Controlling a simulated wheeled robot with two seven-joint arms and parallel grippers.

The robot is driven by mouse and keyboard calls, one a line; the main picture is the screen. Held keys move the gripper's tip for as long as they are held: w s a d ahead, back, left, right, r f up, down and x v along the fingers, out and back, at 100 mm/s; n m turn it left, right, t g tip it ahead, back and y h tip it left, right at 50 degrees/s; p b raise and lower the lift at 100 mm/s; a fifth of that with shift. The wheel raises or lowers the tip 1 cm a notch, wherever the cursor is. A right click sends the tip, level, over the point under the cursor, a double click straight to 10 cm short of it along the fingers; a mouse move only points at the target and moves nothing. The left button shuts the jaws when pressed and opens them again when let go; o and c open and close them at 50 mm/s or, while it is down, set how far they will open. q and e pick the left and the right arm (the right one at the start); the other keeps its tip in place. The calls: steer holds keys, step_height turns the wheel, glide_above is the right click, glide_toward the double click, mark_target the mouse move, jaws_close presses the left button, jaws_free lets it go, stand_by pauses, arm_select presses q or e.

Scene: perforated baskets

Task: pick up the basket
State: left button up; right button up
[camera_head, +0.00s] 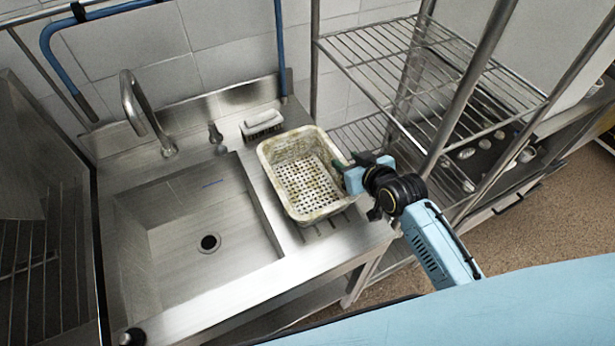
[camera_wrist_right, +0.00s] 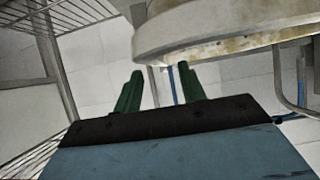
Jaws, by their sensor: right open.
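The basket (camera_head: 303,184) is off-white, perforated and stained brown. It looks empty and stands upright on the steel counter to the right of the sink basin. My right gripper (camera_head: 347,172) is at the basket's right side, close to its rim, with its jaws open. In the right wrist view the basket's rim (camera_wrist_right: 225,32) fills the upper right, and my right gripper's two green fingers (camera_wrist_right: 158,80) are spread apart. The right-hand finger overlaps the lower edge of the rim. I cannot tell whether it touches. My left gripper is not in view.
The steel sink basin (camera_head: 205,215) with its faucet (camera_head: 147,112) lies left of the basket. A small brush-like item (camera_head: 262,122) sits behind it. A wire shelf rack (camera_head: 395,55) stands close on the right, near my right arm.

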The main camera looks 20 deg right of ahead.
mark_target(340, 157)
steer(key=shift+x, duration=1.85)
steer(key=shift+c, duration=0.4)
jaws_close()
